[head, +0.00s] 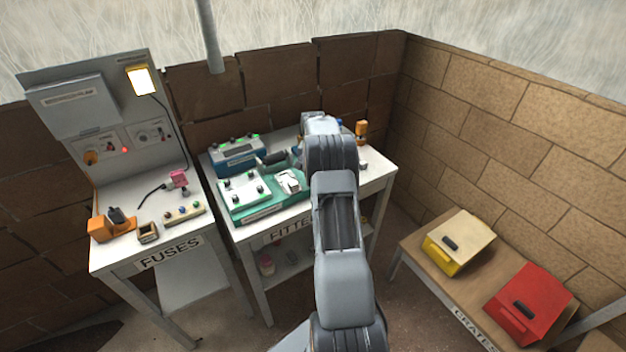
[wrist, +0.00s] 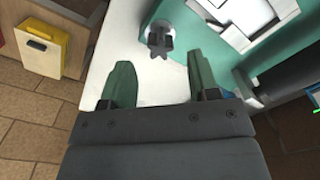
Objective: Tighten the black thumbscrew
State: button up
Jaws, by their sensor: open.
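In the wrist view, a dark star-shaped knob, which looks like the black thumbscrew (wrist: 160,39), stands at the edge of the teal fixture (wrist: 157,12). My gripper (wrist: 159,68) is open, its two dark green fingers apart with nothing between them. The knob lies just beyond the fingertips, roughly centred on the gap. I cannot tell the height between fingers and knob. In the head view, the teal fixture (head: 262,208) sits on the middle bench; my arm hides the gripper and the knob.
A blue device (head: 238,160) stands behind the fixture, and an orange item (head: 361,130) at the bench's back right. A fuse bench (head: 120,262) is at left. A yellow crate (head: 445,262) and a red crate (head: 508,318) are at right. White bench top (wrist: 108,50) beside the fixture is bare.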

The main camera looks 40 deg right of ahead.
dwell(0.3)
jog(key=n, duration=1.2)
jog(key=shift+n, duration=0.4)
jog(key=n, duration=1.1)
jog(key=shift+f, duration=0.15)
jog(key=shift+f+b, duration=1.05)
jog(key=shift+f, duration=0.85)
